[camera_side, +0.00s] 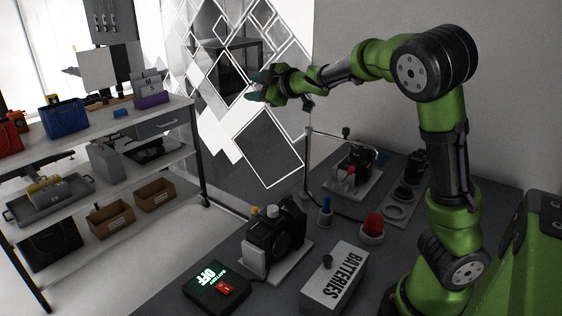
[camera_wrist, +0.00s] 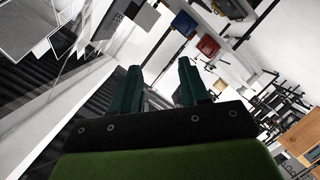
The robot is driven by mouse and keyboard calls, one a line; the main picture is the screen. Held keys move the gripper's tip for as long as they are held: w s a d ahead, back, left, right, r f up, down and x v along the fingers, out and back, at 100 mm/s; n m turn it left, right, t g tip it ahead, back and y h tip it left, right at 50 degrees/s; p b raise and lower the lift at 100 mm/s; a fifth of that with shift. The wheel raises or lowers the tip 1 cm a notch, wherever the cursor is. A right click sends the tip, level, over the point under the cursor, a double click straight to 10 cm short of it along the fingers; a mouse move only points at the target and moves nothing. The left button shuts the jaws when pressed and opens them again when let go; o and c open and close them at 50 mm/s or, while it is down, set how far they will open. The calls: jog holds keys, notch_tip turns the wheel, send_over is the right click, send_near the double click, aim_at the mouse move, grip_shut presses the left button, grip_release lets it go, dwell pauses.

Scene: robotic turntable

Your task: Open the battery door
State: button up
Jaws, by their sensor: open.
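My gripper (camera_side: 257,86) is high above the far side of the table, pointing left, well away from the box. In the wrist view my gripper's two dark green fingers (camera_wrist: 160,85) are apart with nothing between them. The box is not in the wrist view.
A black device with a lit "OFF" panel and red switch (camera_side: 216,287) sits left of the box. A camera-like device (camera_side: 274,234), a red button (camera_side: 372,225) and a blue peg (camera_side: 325,212) stand behind. A shelf rack (camera_side: 100,150) stands at the left.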

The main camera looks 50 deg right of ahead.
jog(key=a+n+g+y, duration=0.2)
jog(key=a+n+y, duration=0.2)
jog(key=a+n, duration=0.6)
jog(key=n+g+h, duration=0.2)
jog(key=n+g, duration=1.1)
jog(key=n, duration=0.4)
send_over(293, 205)
notch_tip(293, 205, down, 2)
jog(key=f, duration=1.7)
jog(key=shift+w+a, duration=0.3)
jog(key=shift+w, duration=0.1)
